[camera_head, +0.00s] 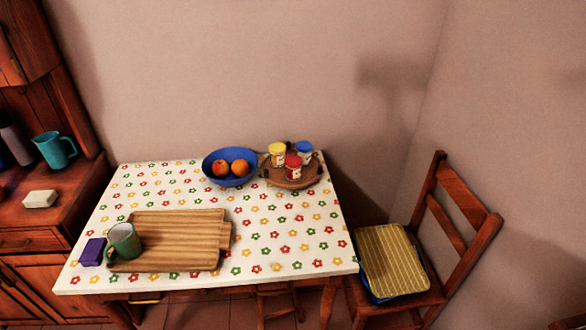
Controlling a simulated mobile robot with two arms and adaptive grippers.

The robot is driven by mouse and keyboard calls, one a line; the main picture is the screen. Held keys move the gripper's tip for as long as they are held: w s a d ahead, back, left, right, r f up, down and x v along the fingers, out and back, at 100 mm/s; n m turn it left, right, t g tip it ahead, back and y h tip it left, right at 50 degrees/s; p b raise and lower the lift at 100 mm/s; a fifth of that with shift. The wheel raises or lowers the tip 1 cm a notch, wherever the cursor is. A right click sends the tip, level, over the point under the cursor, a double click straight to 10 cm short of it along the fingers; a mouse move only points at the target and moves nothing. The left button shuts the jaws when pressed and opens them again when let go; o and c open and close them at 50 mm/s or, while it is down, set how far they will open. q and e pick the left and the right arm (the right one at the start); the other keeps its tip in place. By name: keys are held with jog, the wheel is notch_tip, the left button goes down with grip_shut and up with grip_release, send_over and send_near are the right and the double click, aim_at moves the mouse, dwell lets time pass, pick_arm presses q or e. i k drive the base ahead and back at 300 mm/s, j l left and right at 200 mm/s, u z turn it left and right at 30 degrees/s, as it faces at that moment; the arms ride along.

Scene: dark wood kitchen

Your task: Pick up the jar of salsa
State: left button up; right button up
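Three small jars stand together on a round woven tray (272,180) at the far right of the table. One jar has a red lid (293,166) and is at the front. One has a yellow lid (277,155) and is at the back left. One has a blue lid (304,152) and is at the back right. The labels are too small to read, so I cannot tell which is the salsa. Neither of my grippers shows in the head view.
A blue bowl (209,172) with two orange-red fruits stands left of the tray. A wooden board (180,238) with a green mug (123,240) lies at the table's front left, beside a purple box (92,251). A chair (462,215) stands at the right. The table's front right is clear.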

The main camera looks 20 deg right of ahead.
aim_at(293, 163)
jog(key=i+l+z, duration=0.15)
jog(key=z, duration=0.2)
jog(key=i+l+z, duration=0.1)
jog(key=z, duration=0.25)
jog(key=i+z, duration=0.3)
jog(key=k+l, duration=0.05)
jog(key=k, duration=0.05)
